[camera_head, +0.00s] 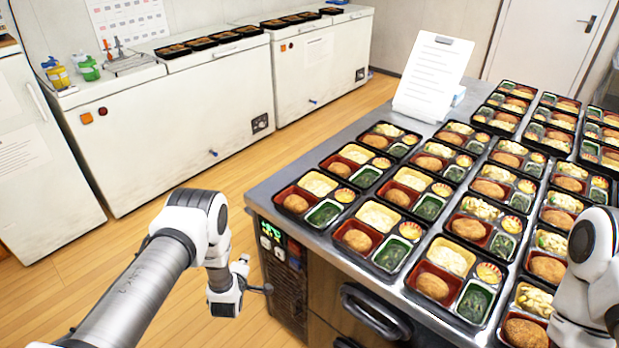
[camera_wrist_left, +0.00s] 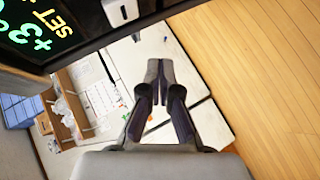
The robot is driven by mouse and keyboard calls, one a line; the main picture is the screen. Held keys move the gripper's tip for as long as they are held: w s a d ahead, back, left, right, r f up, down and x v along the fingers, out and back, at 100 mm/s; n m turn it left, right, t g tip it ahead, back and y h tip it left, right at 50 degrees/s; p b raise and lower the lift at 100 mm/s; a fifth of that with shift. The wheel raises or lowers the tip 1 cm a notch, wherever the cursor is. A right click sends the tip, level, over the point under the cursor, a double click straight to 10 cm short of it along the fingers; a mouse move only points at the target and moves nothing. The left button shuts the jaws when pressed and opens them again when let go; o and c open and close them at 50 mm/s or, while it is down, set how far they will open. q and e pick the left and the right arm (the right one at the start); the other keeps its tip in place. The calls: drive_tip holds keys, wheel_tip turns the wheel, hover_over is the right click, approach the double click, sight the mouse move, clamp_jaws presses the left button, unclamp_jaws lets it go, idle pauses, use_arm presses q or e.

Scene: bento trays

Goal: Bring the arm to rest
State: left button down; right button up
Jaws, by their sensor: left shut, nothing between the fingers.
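My left arm comes in from the lower left in the head view. Its gripper (camera_head: 266,289) is in the air beside the left end of the steel counter (camera_head: 262,187), apart from it. In the left wrist view the gripper (camera_wrist_left: 159,68) has its two dark fingers together, with nothing between them. Part of my right arm shows at the right edge of the head view, over the trays there. Its gripper is out of view.
Several filled bento trays (camera_head: 357,238) cover the counter, with a paper stand (camera_head: 432,78) at its back. Drawer handles (camera_head: 375,312) jut out from its front. White chest freezers (camera_head: 180,125) line the wall. The wooden floor (camera_head: 135,245) between is clear.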

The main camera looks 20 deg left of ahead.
use_arm(q)
wheel_tip(320, 180, up, 4)
drive_tip(key=w+d+f, duration=0.1)
drive_tip(key=w+d, duration=0.1)
drive_tip(key=w, duration=0.1)
drive_tip(key=s+d+m+g+h, duration=0.2)
drive_tip(key=s+d, duration=0.4)
drive_tip(key=s, duration=0.1)
drive_tip(key=s+d+m+g, duration=0.2)
drive_tip(key=s+m, duration=0.3)
drive_tip(key=s, duration=0.5)
drive_tip(key=s+d+r+m+g+h, duration=0.1)
drive_tip(key=s+m+g, duration=0.4)
drive_tip(key=s, duration=0.6)
drive_tip(key=s+d+m+g+h, duration=0.1)
drive_tip(key=s+d+m+g, duration=0.2)
drive_tip(key=s, duration=0.7)
drive_tip(key=shift+s+d+r+m+g, duration=0.15)
drive_tip(key=shift+d+r+m+g, duration=0.15)
drive_tip(key=shift+m, duration=0.9)
